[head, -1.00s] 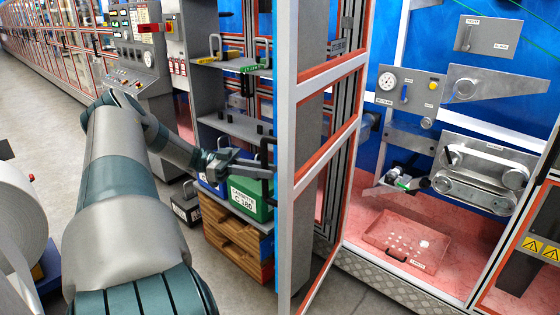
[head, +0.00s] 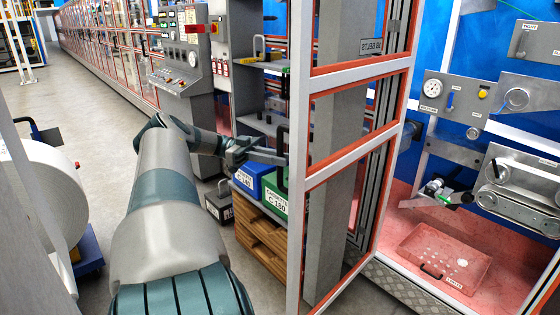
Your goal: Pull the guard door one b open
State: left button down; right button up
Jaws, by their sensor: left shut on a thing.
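The guard door (head: 342,75) has a pale metal frame with red-orange inner trim and see-through panels. It stands swung out from the machine in the middle of the head view, its free edge toward me. A black upright handle (head: 281,165) sits at that free edge. My left gripper (head: 276,158) reaches in from the left and is shut on the handle; its fingertips are small and partly hidden against it. My right gripper is not in view.
Right of the door the machine bay is open, with a gauge panel (head: 452,98) and a red tray (head: 444,257) on its floor. Behind my left arm stand a shelf with blue and green boxes (head: 274,203) and a wooden pallet (head: 262,240). A white roll (head: 55,205) is at left. Grey floor lies between.

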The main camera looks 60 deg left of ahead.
pick_arm(q)
jog(key=shift+w+r, duration=0.1)
jog(key=shift+r, duration=0.05)
jog(key=c, duration=1.9)
grip_release()
jog(key=shift+c, duration=0.2)
jog(key=shift+w, duration=0.15)
